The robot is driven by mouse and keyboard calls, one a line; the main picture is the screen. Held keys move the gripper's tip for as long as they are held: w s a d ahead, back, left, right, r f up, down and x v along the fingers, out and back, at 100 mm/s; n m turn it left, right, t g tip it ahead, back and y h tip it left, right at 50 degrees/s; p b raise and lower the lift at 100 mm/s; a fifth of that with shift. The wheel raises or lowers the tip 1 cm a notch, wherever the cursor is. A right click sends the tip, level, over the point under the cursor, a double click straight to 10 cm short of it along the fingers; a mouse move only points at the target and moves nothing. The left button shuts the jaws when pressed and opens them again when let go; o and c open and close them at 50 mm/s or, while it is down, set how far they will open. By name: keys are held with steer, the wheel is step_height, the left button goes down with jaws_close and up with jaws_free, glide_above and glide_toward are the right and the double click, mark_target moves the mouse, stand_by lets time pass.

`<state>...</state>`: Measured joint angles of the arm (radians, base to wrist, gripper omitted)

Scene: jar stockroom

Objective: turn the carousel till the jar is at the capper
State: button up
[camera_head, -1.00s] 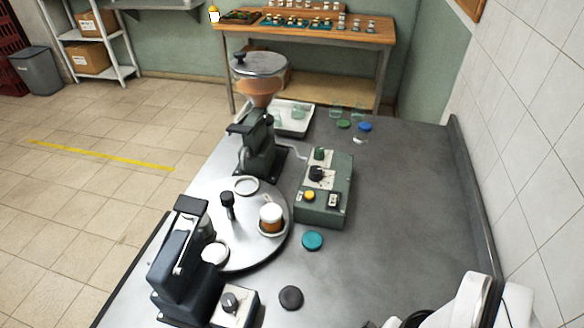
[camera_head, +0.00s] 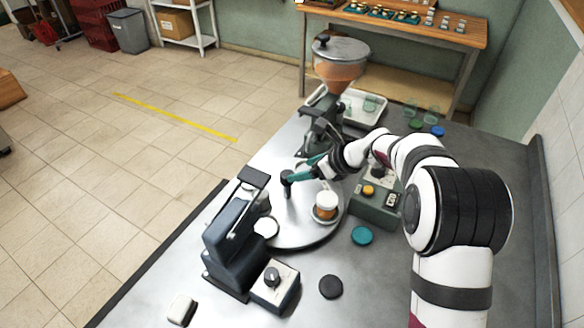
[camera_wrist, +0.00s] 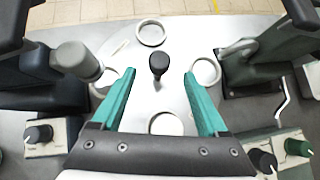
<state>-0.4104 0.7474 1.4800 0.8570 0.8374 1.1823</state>
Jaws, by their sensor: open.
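The carousel (camera_head: 303,233) is a silver round plate with a black upright handle (camera_head: 287,181) that also shows in the wrist view (camera_wrist: 158,65). The jar (camera_head: 326,206), white on top with orange-brown contents, stands upright near the plate's right edge, beside the green control box. The capper (camera_head: 233,230) is the dark blue machine at the plate's front left; it is at the left in the wrist view (camera_wrist: 55,75). My gripper (camera_wrist: 160,73) has its teal fingers spread and empty, either side of the handle. Whether they touch it is unclear. In the head view my gripper (camera_head: 299,176) reaches in from the right.
A green filling machine (camera_head: 320,125) with a hopper (camera_head: 341,62) stands behind the plate. The green control box (camera_head: 376,212) is under my arm. A teal lid (camera_head: 361,235) and a black lid (camera_head: 330,287) lie on the grey bench. The bench's front right is mostly clear.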

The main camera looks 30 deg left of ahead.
mark_target(288, 174)
steer(key=x, duration=0.8)
steer(key=shift+a+f, duration=0.15)
steer(key=shift+a, duration=0.05)
jaws_close()
stand_by(0.9)
